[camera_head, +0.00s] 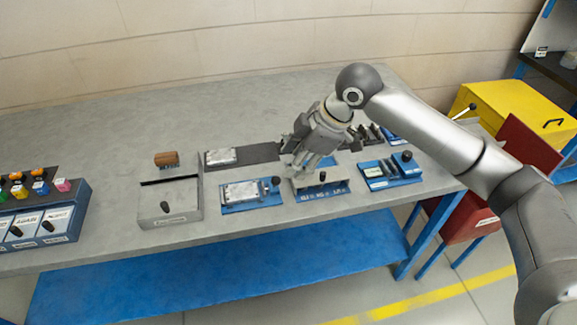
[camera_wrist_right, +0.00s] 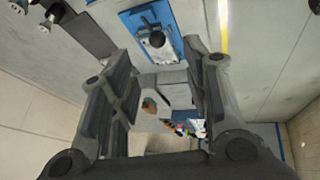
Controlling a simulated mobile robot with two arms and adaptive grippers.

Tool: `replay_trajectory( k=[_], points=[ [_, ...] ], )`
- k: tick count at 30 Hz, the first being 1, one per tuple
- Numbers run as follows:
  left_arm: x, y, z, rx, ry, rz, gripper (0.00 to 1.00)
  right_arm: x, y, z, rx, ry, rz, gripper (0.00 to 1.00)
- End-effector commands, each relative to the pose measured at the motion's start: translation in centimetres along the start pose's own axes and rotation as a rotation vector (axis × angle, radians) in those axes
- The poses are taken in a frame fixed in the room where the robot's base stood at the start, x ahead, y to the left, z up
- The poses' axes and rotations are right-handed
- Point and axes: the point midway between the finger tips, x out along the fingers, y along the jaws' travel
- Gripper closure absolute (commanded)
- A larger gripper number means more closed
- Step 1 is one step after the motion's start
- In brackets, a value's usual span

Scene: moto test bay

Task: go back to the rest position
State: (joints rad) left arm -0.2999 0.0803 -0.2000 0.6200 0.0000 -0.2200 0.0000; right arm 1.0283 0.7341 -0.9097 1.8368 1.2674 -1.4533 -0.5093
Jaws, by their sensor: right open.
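My right arm comes in from the right in the head view. Its gripper (camera_head: 310,150) is over the grey workbench (camera_head: 110,120), above a blue-based fixture (camera_head: 322,190) and next to a dark mat. In the right wrist view the two fingers of this gripper (camera_wrist_right: 160,100) stand apart with nothing held between them. A blue fixture with a black knob (camera_wrist_right: 157,40) lies beyond the fingertips there. My left gripper is not in the head view.
Blue fixtures stand left (camera_head: 252,195) and right (camera_head: 390,171) of the gripper. A blue rack (camera_head: 45,220) with coloured pieces is at far left. A yellow case (camera_head: 515,110) stands at right.

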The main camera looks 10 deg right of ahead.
Motion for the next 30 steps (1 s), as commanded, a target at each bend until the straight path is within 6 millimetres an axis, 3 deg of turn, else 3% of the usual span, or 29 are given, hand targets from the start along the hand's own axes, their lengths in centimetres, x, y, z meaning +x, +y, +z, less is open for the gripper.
replay_trajectory(
  k=[19,23,30],
  points=[
    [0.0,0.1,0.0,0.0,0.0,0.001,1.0,0.2,-0.5,-0.1,0.002,0.002,-0.004,0.56],
    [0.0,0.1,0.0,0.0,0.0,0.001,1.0,2.5,-2.7,-0.4,0.017,0.014,-0.013,0.56],
    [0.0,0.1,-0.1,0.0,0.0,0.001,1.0,7.6,-8.8,-0.9,0.135,0.062,-0.002,0.56]
  ],
)
